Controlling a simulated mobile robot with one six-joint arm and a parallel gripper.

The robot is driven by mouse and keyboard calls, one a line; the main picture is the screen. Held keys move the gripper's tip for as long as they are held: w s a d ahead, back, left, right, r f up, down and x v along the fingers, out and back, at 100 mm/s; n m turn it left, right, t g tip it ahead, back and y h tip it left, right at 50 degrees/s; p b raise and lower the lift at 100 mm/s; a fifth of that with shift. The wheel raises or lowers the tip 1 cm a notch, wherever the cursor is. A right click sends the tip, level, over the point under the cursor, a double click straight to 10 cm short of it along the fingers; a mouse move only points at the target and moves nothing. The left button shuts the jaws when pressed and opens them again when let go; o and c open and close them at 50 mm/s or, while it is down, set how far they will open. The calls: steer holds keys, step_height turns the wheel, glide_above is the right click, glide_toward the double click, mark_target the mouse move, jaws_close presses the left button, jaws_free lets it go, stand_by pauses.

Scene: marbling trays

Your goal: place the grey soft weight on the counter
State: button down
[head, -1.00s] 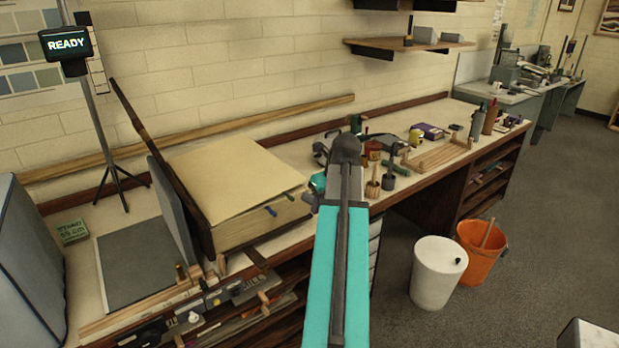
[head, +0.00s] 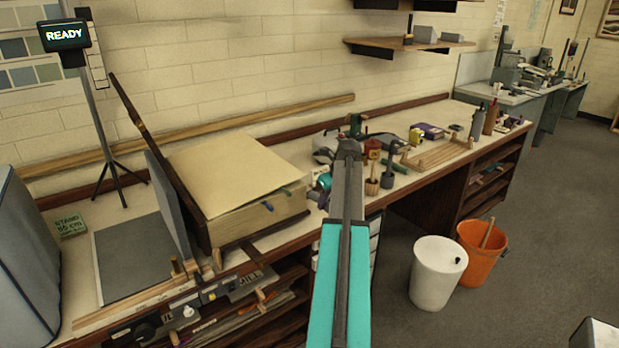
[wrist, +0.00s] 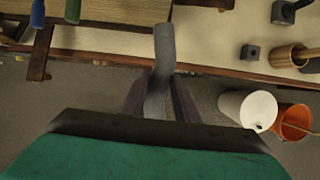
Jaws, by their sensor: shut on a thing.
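The grey soft weight (wrist: 163,52) shows in the wrist view as a long, limp grey strip between the two dark fingers of my gripper (wrist: 160,98). My gripper is shut on it. In that view the strip's far end overlaps the counter's front edge, and its near part is seen against the floor. The counter (head: 288,154) is a long wooden bench with a pale top; it also shows in the wrist view (wrist: 112,40). In the head view my teal and grey arm hides my gripper, and I cannot make out the weight surely.
A big board-covered stack (head: 235,175) stands left of my arm. Tools, small pots and a wooden frame (head: 440,152) crowd the counter to the right. A white bin (head: 436,275) and an orange bucket (head: 482,255) stand on the floor in front.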

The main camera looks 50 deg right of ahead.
steer(key=shift+w+d+f+b, duration=0.1)
steer(key=shift+w+d+f, duration=0.1)
steer(key=shift+d+f, duration=0.4)
steer(key=shift+w+d+f+b, duration=0.1)
steer(key=shift+w+d+f, duration=0.25)
steer(key=shift+d, duration=0.4)
steer(key=shift+w+d+f+b, duration=0.1)
steer(key=shift+d+f, duration=0.45)
steer(key=shift+d, duration=0.1)
steer(key=shift+s+d, duration=0.1)
steer(key=shift+s, duration=0.1)
